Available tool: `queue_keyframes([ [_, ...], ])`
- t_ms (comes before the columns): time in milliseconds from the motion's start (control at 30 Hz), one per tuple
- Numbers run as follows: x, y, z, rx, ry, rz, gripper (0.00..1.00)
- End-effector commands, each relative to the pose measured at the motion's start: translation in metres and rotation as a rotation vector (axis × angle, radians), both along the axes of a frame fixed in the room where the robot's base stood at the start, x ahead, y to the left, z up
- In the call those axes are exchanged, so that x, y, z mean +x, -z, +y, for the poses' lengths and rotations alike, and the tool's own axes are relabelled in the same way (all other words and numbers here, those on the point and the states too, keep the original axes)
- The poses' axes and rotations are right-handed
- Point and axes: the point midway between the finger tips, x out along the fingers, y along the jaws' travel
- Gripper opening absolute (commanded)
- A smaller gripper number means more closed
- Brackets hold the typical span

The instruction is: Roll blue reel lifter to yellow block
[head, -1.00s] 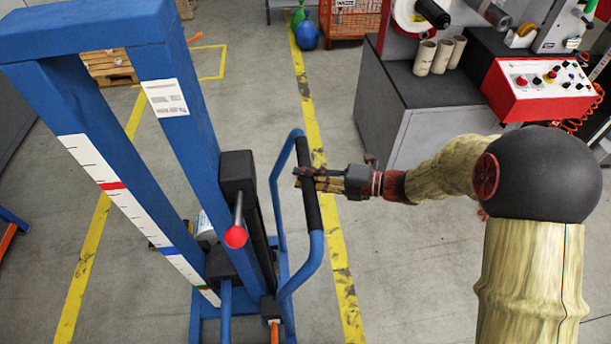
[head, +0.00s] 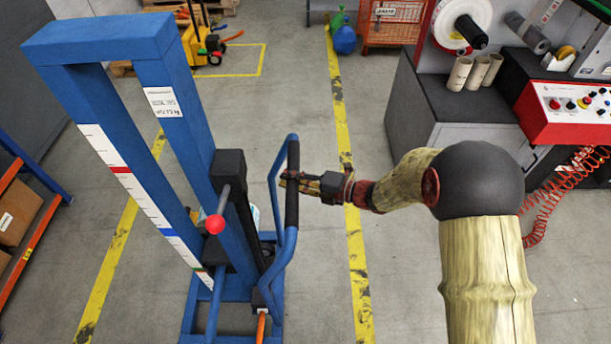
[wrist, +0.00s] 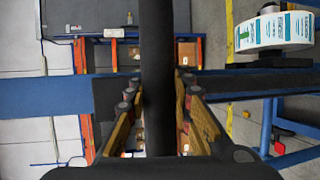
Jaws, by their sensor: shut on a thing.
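The blue reel lifter (head: 190,120) stands upright on the floor at left in the head view, with a scale on one post and a red-knobbed lever. My gripper (head: 290,180) is shut on the black grip (head: 292,205) of its handle. In the wrist view the black grip (wrist: 157,85) runs between my gripper's two fingers (wrist: 157,115). A label reel (wrist: 275,30) sits on the lifter at upper right there; in the head view it is mostly hidden behind the mast. I cannot make out a separate yellow block; a yellow wheeled truck (head: 205,42) stands at the back.
A dark cabinet (head: 410,120) and a red control panel (head: 580,108) stand at right, with a coiled red hose. Boxed shelving (head: 25,215) is at far left. A red crate (head: 390,25) and blue ball (head: 345,40) are at the back. Floor between the yellow lines is mostly clear.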

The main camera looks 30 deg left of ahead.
Motion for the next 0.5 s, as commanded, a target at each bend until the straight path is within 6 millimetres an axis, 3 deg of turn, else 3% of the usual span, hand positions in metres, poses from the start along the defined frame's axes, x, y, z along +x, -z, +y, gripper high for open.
queue_keyframes([
  [500,-0.050,-0.006,0.090,0.009,-0.010,-0.004,0.00],
])
